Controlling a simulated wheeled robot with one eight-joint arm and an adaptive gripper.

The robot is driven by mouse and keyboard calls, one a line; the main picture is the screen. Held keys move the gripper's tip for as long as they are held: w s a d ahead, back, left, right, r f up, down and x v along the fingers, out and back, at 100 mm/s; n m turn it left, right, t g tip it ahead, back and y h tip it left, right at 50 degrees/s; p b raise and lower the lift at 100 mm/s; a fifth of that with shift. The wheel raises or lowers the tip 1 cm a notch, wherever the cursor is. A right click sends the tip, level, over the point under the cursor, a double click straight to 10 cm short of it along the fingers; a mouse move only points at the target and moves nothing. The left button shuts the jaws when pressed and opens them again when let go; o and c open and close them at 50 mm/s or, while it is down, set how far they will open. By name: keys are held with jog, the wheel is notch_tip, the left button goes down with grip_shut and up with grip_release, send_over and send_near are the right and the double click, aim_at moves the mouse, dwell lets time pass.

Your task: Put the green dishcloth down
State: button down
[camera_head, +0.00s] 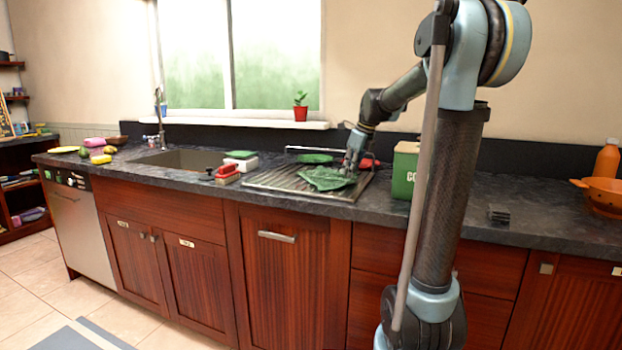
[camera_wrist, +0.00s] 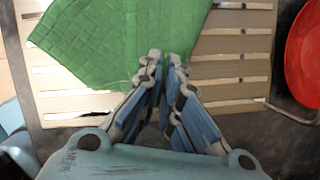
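The green dishcloth (camera_head: 326,180) lies spread and slightly rumpled over the slatted drying rack (camera_head: 283,183) beside the sink. In the wrist view the quilted dishcloth (camera_wrist: 105,40) covers part of the pale rack slats (camera_wrist: 235,70). My gripper (camera_head: 350,168) is at the dishcloth's right edge, low over the rack. In the wrist view my gripper's fingertips (camera_wrist: 165,57) are close together with a strip of green cloth between them. Whether the cloth's underside fully rests on the slats is hidden.
A red round item (camera_wrist: 305,52) lies right of the rack. A green box (camera_head: 403,170) stands close to my arm. The sink (camera_head: 180,158), a red sponge holder (camera_head: 227,174) and a green flat item (camera_head: 315,158) are nearby. An orange colander (camera_head: 602,197) stands far right.

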jog(key=c, duration=1.4)
grip_release()
jog(key=shift+d, duration=0.1)
